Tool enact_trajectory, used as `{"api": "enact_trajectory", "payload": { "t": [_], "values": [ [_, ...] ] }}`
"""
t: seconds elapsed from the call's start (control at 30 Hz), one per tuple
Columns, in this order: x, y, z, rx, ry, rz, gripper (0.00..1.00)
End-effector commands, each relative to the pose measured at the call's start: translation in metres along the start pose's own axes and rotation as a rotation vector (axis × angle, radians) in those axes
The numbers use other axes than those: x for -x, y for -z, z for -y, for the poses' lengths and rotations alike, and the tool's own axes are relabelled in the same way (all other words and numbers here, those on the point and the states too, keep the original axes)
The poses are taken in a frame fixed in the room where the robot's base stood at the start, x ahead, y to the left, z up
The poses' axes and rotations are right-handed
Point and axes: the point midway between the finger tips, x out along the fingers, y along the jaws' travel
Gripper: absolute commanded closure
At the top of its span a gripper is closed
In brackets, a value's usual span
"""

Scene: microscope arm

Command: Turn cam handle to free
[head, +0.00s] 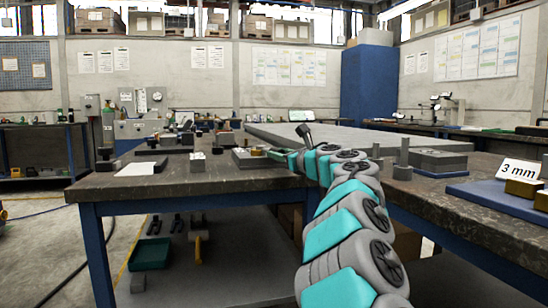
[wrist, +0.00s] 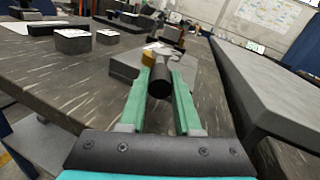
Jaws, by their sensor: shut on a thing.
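The cam handle (wrist: 160,82) shows in the wrist view as a dark round-ended bar pointing toward the camera. My gripper (wrist: 162,78) has its two green fingers on either side of it and is shut on it. A grey block (wrist: 124,67) with a brass-coloured part (wrist: 148,59) sits just beyond the fingertips. In the head view the gripper (head: 279,155) reaches left over the dark table, beside the grey block (head: 252,161). The handle is hidden there by the fingers, and its exact angle cannot be told.
The dark table (head: 110,188) holds a white sheet (head: 137,169) and several small blocks to the left. A long grey slab (wrist: 262,85) lies right of my gripper in the wrist view. A 3 mm label (head: 519,169) and brass blocks stand at the right.

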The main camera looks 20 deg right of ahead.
Motion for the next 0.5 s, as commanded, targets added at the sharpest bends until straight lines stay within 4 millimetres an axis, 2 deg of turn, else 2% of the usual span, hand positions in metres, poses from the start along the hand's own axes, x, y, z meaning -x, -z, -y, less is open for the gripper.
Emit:
{"api": "enact_trajectory", "payload": {
  "t": [0.17,0.5],
  "values": [
    [0.0001,0.0002,0.0087,-0.002,-0.058,0.015,1.0],
    [-0.001,-0.0003,0.0115,0.001,-0.118,0.027,1.0]
  ]
}}
